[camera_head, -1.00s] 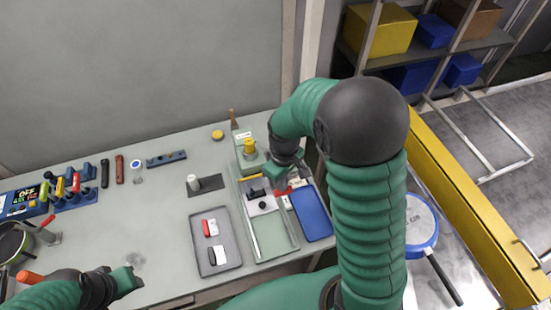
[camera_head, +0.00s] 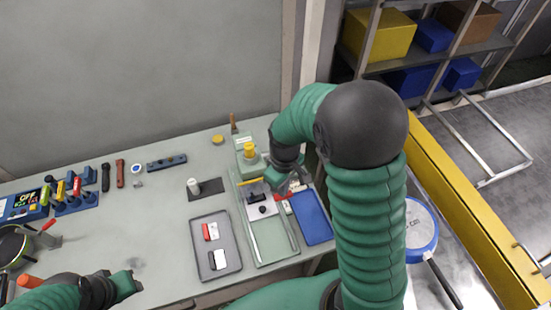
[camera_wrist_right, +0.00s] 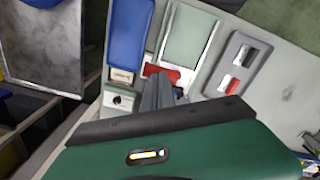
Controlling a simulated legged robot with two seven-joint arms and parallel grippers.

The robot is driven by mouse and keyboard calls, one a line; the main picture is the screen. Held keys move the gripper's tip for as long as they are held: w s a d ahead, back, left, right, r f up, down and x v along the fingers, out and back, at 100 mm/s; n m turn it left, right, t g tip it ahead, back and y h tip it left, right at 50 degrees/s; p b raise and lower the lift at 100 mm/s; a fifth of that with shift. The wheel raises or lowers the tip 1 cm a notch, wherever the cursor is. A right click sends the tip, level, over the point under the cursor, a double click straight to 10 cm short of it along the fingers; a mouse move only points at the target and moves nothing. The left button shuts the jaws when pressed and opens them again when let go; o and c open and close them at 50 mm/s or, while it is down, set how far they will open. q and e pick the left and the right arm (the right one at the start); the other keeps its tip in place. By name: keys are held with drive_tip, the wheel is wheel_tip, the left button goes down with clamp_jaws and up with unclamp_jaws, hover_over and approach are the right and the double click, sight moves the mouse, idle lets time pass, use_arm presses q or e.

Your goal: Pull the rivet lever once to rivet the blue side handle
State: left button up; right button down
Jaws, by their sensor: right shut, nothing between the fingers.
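My right gripper (camera_head: 284,190) hangs over the right side of the clear green tray-like fixture (camera_head: 272,240). In the right wrist view its dark fingers (camera_wrist_right: 160,88) are closed together with nothing between them, beside a red part (camera_wrist_right: 170,73). That part may be the rivet lever; the fingers partly cover it, and contact cannot be told. A black knob (camera_head: 263,209) sits on a pale plate in the fixture. A blue-rimmed round pan (camera_head: 421,226) with a black handle lies at the right. I cannot pick out the blue side handle. My left gripper (camera_head: 126,282) is over the table's front left.
A blue tray (camera_head: 312,216) stands right of the fixture. A grey tray (camera_head: 217,263) with red-white and black-white pieces stands left of it. A small box with a black knob (camera_wrist_right: 119,99) is close to the fingers. The table's middle left is mostly clear.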

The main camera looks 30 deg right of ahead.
wheel_tip(320, 180, up, 18)
drive_tip(key=s+p, duration=0.1)
drive_tip(key=p, duration=1.4)
drive_tip(key=shift+p, duration=0.4)
drive_tip(key=shift+a, duration=0.1)
drive_tip(key=s+a+f+m+t+b, duration=0.1)
drive_tip(key=s+a+f+b, duration=0.1)
drive_tip(key=f+b, duration=0.6)
drive_tip(key=s+a+f+m+t+b, duration=0.1)
drive_tip(key=a+f+b, duration=0.3)
drive_tip(key=f+b, duration=0.4)
drive_tip(key=shift+s+a+f+m+t+b, duration=0.3)
drive_tip(key=shift+s+m+b, duration=0.5)
drive_tip(key=shift+b, duration=0.4)
drive_tip(key=shift+d, duration=0.1)
